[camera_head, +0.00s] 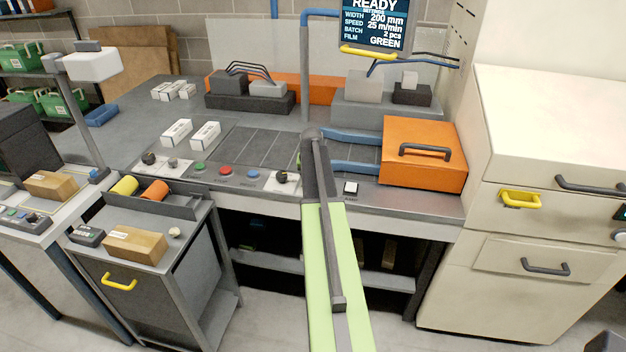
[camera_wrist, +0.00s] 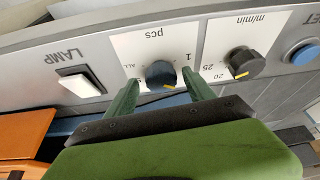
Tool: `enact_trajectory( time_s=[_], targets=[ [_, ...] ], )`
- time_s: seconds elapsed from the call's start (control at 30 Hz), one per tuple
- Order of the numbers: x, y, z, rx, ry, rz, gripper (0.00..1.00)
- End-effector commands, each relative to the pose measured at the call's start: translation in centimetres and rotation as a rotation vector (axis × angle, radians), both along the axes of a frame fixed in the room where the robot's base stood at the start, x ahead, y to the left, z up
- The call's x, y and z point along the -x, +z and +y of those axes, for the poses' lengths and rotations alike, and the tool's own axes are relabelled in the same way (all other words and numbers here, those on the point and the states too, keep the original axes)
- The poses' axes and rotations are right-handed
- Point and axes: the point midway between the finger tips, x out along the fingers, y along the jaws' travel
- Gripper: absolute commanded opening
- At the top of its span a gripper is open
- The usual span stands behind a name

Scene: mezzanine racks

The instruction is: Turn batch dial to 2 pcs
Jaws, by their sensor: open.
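The batch dial (camera_wrist: 161,74), a dark knob with a yellow mark, sits on a white plate marked "pcs" in the wrist view, which shows the panel upside down. "1" and "ALL" are readable beside it; no "2" shows. The yellow mark points down and slightly right in that view. My gripper (camera_wrist: 160,77) is open, its green fingers on either side of the dial. I cannot tell whether they touch it. In the head view my arm hides the dial. The display (camera_head: 374,22) there reads "BATCH 2 pcs" in its settings list.
The speed dial (camera_wrist: 242,63), marked "m/min", is close beside the batch dial. The white lamp switch (camera_wrist: 81,82) is on the other side, and a blue button (camera_wrist: 304,53) lies beyond the speed dial. An orange box (camera_head: 424,153) stands on the bench right of my arm.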

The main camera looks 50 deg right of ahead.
Motion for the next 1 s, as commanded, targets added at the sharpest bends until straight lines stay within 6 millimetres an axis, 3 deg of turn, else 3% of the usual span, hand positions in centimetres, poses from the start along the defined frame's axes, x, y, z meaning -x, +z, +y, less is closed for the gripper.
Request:
enact_trajectory(
  time_s=[0.27, 0.73, 0.87, 1.0],
  targets=[
    [0.9, 4.1, 1.2, 0.0, 0.0, 0.0, 0.62],
    [3.6, 14.5, 4.6, 0.001, 0.001, 0.0, 0.62],
    [4.1, 16.0, 5.2, 0.002, 0.001, 0.0, 0.62],
    [4.2, 16.1, 5.4, 0.002, 0.001, 0.0, 0.62]
  ],
)
